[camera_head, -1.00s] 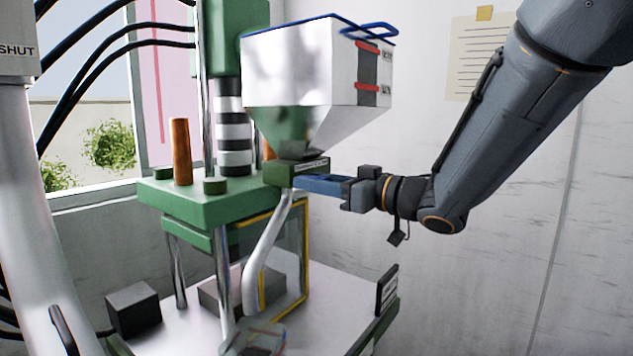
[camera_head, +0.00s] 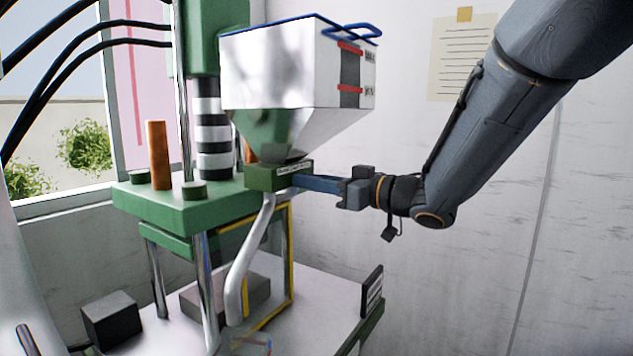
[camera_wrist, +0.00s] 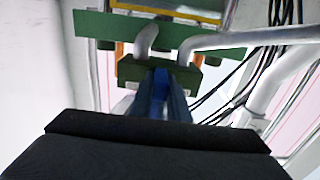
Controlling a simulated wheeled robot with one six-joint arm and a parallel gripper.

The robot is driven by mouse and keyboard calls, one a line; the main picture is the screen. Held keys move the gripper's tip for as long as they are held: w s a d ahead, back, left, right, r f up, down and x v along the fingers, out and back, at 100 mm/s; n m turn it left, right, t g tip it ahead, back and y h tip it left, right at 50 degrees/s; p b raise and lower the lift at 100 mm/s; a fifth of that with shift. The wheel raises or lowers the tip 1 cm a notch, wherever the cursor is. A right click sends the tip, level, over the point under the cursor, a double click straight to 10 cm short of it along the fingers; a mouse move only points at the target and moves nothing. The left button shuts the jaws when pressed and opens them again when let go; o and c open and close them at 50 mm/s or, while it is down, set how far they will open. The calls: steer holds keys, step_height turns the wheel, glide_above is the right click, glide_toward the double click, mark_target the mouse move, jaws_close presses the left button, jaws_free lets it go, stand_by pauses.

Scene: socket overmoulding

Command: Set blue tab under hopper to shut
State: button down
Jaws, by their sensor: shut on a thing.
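The blue tab (camera_head: 315,182) sticks out to the right from a green block (camera_head: 280,177) under the hopper. The hopper (camera_head: 290,75) is pale metal with a tapered lower part and a blue rim. My gripper (camera_head: 350,187) is shut on the outer end of the tab, and its fingers cover that end. In the wrist view the tab (camera_wrist: 159,90) lies between my two fingers and runs into the green block (camera_wrist: 160,70). A small label is on the block, too small to read.
A green press plate (camera_head: 190,205) on metal columns stands left of the hopper. A bent pale pipe (camera_head: 245,265) runs down from the green block. A yellow-edged guard (camera_head: 290,255) stands beneath. A dark box (camera_head: 110,318) sits on the bench at left. Right of the hopper is open room before the wall.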

steer(key=c, duration=1.7)
jaws_free()
steer(key=shift+s+d, duration=0.1)
steer(key=b+v, duration=0.1)
steer(key=v, duration=0.6)
steer(key=shift+s+d+f+b, duration=0.1)
steer(key=shift+s+d+b, duration=0.1)
steer(key=shift+b, duration=0.15)
steer(key=w+d+f+m+t+h, duration=0.4)
steer(key=w+d+f+m+h, duration=0.2)
steer(key=d+f+h, duration=0.25)
steer(key=s+d+f+m+g+h, duration=0.2)
steer(key=s+d+f+h, duration=0.1)
steer(key=f, duration=0.4)
steer(key=s+d+f+m+g+h, duration=0.1)
steer(key=s+d+f+g+h, duration=0.15)
steer(key=f, duration=0.35)
steer(key=s+f+g, duration=0.2)
steer(key=s+f, duration=0.1)
steer(key=s, duration=0.4)
steer(key=s+f+m+g, duration=0.1)
steer(key=s+f+g, duration=0.2)
steer(key=s, duration=0.3)
steer(key=s+f+m+g+h, duration=0.1)
steer(key=s+f+g, duration=0.2)
steer(key=s+f, duration=0.2)
steer(key=shift+s+f+g, duration=0.15)
steer(key=shift+s+g, duration=0.1)
steer(key=shift+s, duration=1.1)
